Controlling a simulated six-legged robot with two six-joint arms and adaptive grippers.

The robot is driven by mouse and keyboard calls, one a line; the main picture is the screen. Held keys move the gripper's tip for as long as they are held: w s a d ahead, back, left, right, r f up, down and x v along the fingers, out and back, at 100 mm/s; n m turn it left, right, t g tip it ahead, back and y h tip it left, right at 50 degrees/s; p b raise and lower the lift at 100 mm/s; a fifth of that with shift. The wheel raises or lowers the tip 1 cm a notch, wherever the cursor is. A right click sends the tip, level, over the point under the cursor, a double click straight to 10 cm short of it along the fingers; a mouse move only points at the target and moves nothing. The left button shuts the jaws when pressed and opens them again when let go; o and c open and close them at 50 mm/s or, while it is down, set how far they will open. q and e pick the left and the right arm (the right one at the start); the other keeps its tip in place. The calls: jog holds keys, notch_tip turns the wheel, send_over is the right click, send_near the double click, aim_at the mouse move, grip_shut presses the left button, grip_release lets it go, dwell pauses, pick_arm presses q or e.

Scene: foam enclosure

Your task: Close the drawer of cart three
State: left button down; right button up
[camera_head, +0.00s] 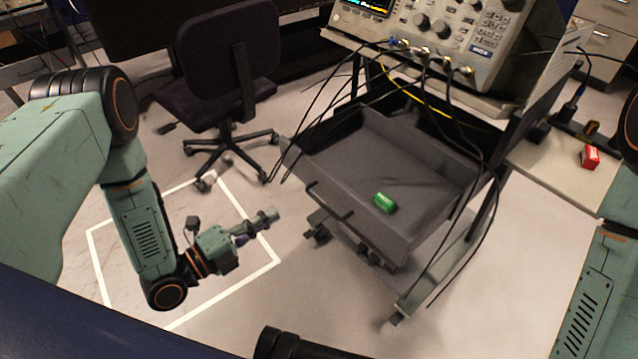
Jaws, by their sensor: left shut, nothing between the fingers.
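The cart (455,255) stands right of centre, with its grey drawer (345,165) pulled out toward me. A dark bar handle (328,202) is on the drawer's front. No cart number is readable.
An oscilloscope (440,35) sits on top of the cart, with black cables hanging over the drawer. A dark office chair (225,70) stands behind on the left. A white square (93,262) marks the floor.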

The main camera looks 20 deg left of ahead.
aim_at(329, 178)
pick_arm(q)
jog(key=b+x, duration=0.5)
jog(key=x, duration=0.7)
jog(key=shift+w+d+f, duration=0.15)
jog(key=shift+w+d, duration=0.05)
jog(key=shift+w, duration=0.05)
jog(key=shift+w+d, duration=0.3)
jog(key=shift+w, duration=0.25)
pick_arm(e)
notch_tip(329, 178, down, 6)
jog(key=shift+d+r, duration=0.15)
jog(key=shift+r, duration=0.1)
pick_arm(q)
jog(key=shift+w, duration=0.1)
